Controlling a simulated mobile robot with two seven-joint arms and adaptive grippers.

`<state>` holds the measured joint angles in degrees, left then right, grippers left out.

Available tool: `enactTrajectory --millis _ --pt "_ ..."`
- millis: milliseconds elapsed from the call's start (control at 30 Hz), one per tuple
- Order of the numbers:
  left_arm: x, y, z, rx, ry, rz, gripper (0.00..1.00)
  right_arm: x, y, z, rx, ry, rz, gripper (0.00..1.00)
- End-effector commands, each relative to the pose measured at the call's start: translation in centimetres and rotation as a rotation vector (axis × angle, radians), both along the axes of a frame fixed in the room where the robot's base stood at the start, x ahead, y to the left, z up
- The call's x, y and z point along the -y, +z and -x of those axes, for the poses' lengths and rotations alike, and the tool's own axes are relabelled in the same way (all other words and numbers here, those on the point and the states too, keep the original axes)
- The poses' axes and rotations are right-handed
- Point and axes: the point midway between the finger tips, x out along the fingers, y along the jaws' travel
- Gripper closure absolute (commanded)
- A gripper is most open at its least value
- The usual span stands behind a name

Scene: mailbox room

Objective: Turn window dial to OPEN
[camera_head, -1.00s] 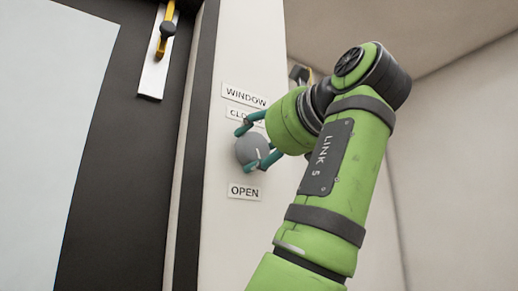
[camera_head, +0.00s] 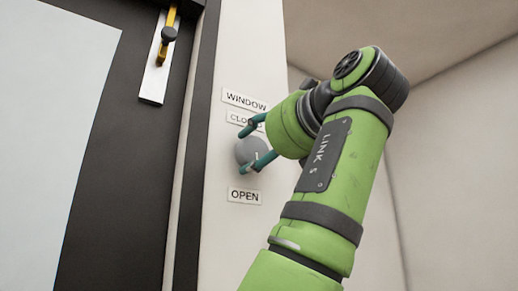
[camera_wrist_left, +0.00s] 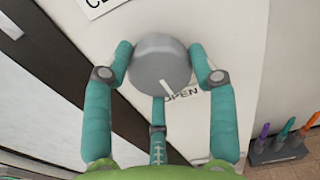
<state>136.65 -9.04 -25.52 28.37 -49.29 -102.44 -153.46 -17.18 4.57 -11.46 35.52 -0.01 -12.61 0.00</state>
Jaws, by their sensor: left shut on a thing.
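The window dial (camera_head: 247,151) is a round grey knob on a white wall post, between a CLOSED label (camera_head: 240,117), partly covered by a finger, and an OPEN label (camera_head: 244,196) below it. The dial also fills the top middle of the left wrist view (camera_wrist_left: 158,58). Its white mark (camera_wrist_left: 167,87) slants down and right, towards the OPEN label (camera_wrist_left: 183,95). My left gripper (camera_head: 244,150) has teal fingers shut on the dial. In the left wrist view, two fingers (camera_wrist_left: 160,66) flank it and a third lies below. My right gripper is not seen.
A WINDOW label (camera_head: 245,100) is above the CLOSED label. Left of the post is a dark frame with a yellow-handled latch (camera_head: 168,34). A rack with colored handles (camera_wrist_left: 280,148) stands low at right in the left wrist view.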

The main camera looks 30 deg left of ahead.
Motion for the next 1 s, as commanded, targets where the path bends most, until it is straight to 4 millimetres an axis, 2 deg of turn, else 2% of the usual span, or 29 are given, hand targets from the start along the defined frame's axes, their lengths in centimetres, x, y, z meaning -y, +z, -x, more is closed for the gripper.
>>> enactTrajectory --millis 33,67,100,667,867,1000 --pt "-0.1 0.3 0.1 0.003 0.001 -0.007 0.34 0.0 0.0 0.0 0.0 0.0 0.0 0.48" --pt "-0.1 0.3 0.1 0.003 0.001 -0.007 0.22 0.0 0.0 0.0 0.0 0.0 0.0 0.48" --pt "-0.1 0.3 0.1 0.003 0.001 -0.007 0.18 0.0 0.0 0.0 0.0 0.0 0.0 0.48" --pt "0.0 0.1 0.0 0.012 0.0 0.003 0.18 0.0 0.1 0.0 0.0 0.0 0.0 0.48" --pt "0.0 0.1 -0.1 0.156 -0.001 0.063 0.18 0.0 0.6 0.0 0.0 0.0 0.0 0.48" --pt "0.0 0.2 -0.1 0.35 -0.003 0.145 0.18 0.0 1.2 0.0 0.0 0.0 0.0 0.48"
